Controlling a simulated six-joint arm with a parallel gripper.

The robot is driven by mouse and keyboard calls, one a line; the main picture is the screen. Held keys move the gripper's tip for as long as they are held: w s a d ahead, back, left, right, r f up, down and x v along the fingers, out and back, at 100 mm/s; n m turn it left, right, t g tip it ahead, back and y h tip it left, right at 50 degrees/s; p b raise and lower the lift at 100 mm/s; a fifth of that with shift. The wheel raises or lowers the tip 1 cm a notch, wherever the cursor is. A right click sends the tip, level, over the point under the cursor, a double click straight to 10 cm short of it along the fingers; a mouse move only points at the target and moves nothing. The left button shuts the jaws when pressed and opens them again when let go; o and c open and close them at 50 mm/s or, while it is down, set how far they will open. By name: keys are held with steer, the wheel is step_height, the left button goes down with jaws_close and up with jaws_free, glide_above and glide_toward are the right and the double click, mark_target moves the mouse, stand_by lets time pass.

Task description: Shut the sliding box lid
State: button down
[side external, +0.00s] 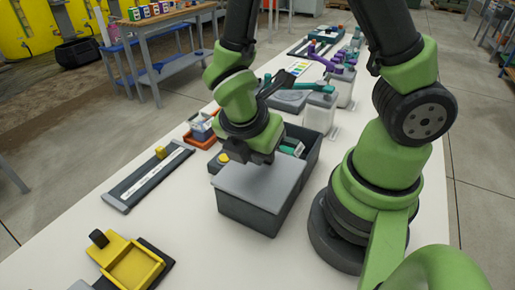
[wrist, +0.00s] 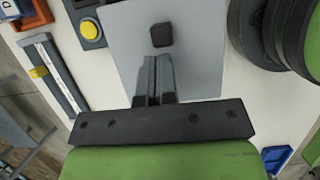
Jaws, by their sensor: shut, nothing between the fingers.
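The dark grey box (side external: 245,213) stands on the white table beside my arm's base. Its flat light grey lid (side external: 262,187) covers the near part of the box. The far part is open, with white and green items (side external: 292,147) inside. In the wrist view the lid (wrist: 205,65) fills the middle and carries a small black knob (wrist: 162,35). My gripper (wrist: 156,62) is shut and empty, its fingertips over the lid just short of the knob in the picture. In the side view my gripper (side external: 262,160) is at the lid's far edge and hides the knob. I cannot tell if it touches the lid.
A yellow button (side external: 223,158) sits on a dark block left of the box, near an orange tray (side external: 200,137). A slide rail with a yellow block (side external: 160,152) lies further left. A yellow fixture (side external: 132,267) is at the front. White jars (side external: 320,110) stand behind the box.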

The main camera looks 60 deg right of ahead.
steer(key=shift+d, duration=0.25)
steer(key=d, duration=1.3)
